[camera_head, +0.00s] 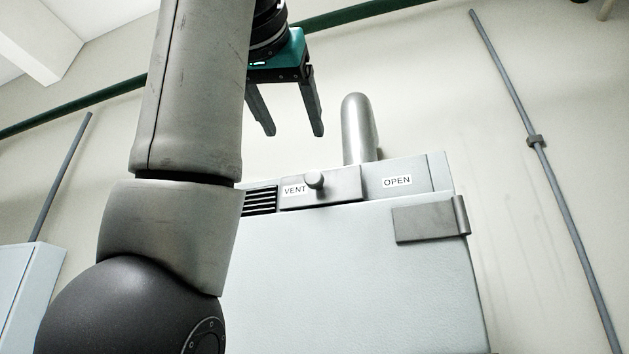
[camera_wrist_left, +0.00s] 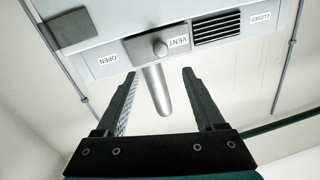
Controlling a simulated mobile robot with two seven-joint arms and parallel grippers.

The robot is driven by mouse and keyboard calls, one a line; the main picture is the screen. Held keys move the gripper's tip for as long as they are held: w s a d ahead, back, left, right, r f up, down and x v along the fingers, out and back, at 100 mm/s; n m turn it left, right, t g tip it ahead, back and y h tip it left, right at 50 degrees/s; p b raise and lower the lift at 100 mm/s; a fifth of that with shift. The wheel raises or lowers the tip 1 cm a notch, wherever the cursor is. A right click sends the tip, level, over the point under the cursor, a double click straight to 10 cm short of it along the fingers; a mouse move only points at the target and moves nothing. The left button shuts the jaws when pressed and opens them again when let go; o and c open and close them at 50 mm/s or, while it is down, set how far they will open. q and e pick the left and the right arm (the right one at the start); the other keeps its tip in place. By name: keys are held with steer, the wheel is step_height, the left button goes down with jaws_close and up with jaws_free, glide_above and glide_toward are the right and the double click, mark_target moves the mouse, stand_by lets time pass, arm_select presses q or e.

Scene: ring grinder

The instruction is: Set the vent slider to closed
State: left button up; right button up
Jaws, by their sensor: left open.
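The vent slider, a grey plate marked VENT, has a round knob (camera_head: 315,180) and sits across the top of a pale cabinet. The slider also shows upside down in the left wrist view (camera_wrist_left: 160,47). It lies between the OPEN label (camera_head: 397,181) and the dark slotted grille (camera_head: 261,200), whose slots show uncovered. The CLOSED label (camera_wrist_left: 260,17) is beyond the grille in the wrist view; my arm hides it in the head view. My left gripper (camera_head: 293,134) is open and empty, above the knob in the picture and apart from it. My right gripper is not in view.
A rounded metal pipe (camera_head: 358,128) rises behind the cabinet top, close to the gripper. A grey latch bracket (camera_head: 430,220) sits on the cabinet's upper right corner. A thin conduit (camera_head: 545,150) runs down the wall at right. Open space surrounds the gripper.

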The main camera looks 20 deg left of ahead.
mark_target(313, 177)
arm_select(q)
steer(key=w+p, duration=0.2)
steer(key=w, duration=0.3)
steer(key=w+a+p, duration=0.1)
steer(key=w+p, duration=0.1)
steer(key=w, duration=0.3)
steer(key=w+p, duration=0.2)
steer(key=w, duration=0.3)
steer(key=shift+a+r, duration=0.1)
steer(key=shift+a, duration=0.1)
steer(key=shift+s, duration=0.1)
steer(key=shift+c, duration=0.2)
jaws_close()
stand_by(0.5)
